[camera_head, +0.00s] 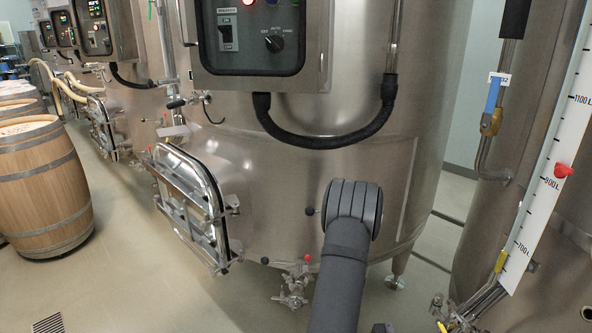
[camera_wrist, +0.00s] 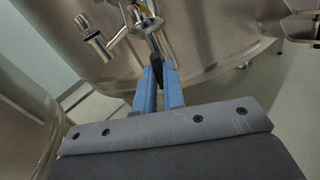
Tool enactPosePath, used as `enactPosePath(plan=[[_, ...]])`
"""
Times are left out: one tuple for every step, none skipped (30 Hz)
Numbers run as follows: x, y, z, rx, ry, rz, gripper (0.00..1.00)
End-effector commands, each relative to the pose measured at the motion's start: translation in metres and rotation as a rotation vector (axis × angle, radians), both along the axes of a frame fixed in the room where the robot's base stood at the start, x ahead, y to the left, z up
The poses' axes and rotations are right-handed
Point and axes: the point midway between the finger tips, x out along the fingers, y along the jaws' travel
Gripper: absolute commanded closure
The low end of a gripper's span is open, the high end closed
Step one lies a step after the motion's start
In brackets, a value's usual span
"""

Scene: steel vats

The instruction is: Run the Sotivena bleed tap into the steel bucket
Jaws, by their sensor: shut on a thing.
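In the wrist view, my gripper (camera_wrist: 158,73) has blue fingers closed on the dark end of a tap lever (camera_wrist: 152,44). The lever runs up to a small steel tap (camera_wrist: 116,38) with a stubby side outlet and a brass-coloured part at the top edge. The tap is on or close in front of a steel vat wall. In the head view my own arm hides the gripper and the held lever. I can read no Sotivena label, so I cannot tell which tap this is by name. No steel bucket is in view.
In the head view, a vat hatch (camera_head: 190,200) with clamps juts out left of my arm. A level scale (camera_head: 550,160) and a blue-handled valve (camera_head: 492,100) stand right. Barrels (camera_head: 42,190) line the left; floor between is open.

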Motion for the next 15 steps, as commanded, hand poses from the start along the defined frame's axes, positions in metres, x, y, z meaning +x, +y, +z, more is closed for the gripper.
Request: enactPosePath(plan=[[-0.0001,0.0,0.0,0.0,0.0,0.0,1.0],[-0.0001,0.0,0.0,0.0,0.0,0.0,0.85],[-0.0001,0.0,0.0,0.0,-0.001,0.0,0.78],[0.0,0.0,0.0,0.0,-0.001,0.0,0.78],[0.0,0.0,0.0,0.0,-0.001,0.0,0.78],[0.0,0.0,0.0,0.0,-0.001,0.0,0.78],[0.0,0.0,0.0,0.0,-0.001,0.0,0.78],[0.0,0.0,0.0,0.0,-0.001,0.0,0.78],[0.0,0.0,0.0,0.0,-0.001,0.0,0.78],[0.0,0.0,0.0,0.0,-0.001,0.0,0.78],[0.0,0.0003,0.0,0.0,-0.001,0.0,0.78],[0.0001,0.0014,-0.0001,0.0,-0.001,0.001,0.78],[0.0003,0.0027,0.0,0.0,-0.001,0.001,0.78],[0.0004,0.0045,-0.0001,0.001,-0.001,0.002,0.78],[0.0006,0.0075,-0.0002,0.001,-0.001,0.003,0.78]])
